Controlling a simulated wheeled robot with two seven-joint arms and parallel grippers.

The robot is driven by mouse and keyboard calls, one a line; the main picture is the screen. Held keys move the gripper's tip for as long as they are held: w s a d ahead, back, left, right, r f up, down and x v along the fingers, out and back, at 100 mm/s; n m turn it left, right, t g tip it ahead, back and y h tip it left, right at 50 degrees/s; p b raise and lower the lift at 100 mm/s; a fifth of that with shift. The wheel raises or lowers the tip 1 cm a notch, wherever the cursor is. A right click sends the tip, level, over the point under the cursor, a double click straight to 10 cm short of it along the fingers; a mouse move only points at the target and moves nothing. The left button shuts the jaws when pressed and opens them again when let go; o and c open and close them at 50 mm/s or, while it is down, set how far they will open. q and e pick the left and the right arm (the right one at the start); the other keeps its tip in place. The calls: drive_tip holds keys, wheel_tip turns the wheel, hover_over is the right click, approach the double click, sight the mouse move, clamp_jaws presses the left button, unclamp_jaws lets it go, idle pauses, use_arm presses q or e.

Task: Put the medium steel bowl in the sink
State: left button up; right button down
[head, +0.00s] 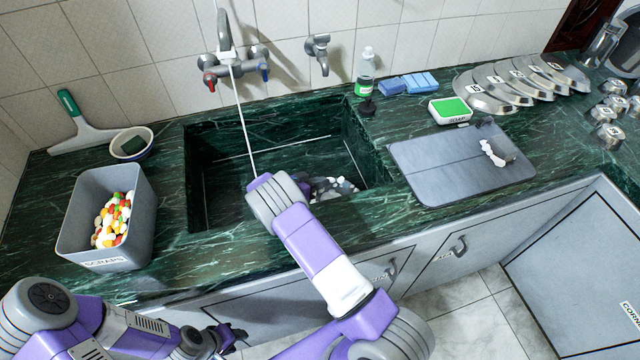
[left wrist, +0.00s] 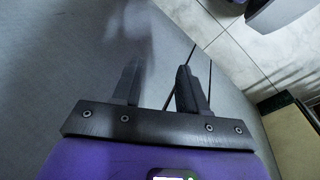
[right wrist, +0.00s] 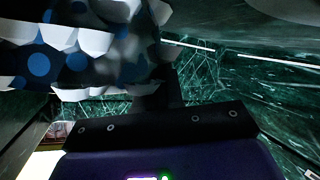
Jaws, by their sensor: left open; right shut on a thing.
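The green marble sink (head: 215,185) is at centre in the head view. My right arm reaches down into it. My forearm hides the right fingers in the head view. My left gripper (left wrist: 158,78) is open and empty, low in front of the cabinets; it also shows in the head view (head: 215,338).
A grey scraps bin (head: 75,225) stands left of the sink. A grey board (head: 440,175) lies to its right, with a soap box (head: 450,111) behind. Several steel plates (head: 515,85) and small steel cups (head: 607,112) stand farther right. Taps (head: 225,60) hang above the sink.

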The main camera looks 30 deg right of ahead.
drive_tip(key=shift+r, duration=0.1)
drive_tip(key=c, duration=1.3)
unclamp_jaws()
drive_tip(key=shift+r, duration=0.1)
drive_tip(key=p+v, duration=0.2)
drive_tip(key=v, duration=1)
drive_tip(key=shift+p, duration=0.3)
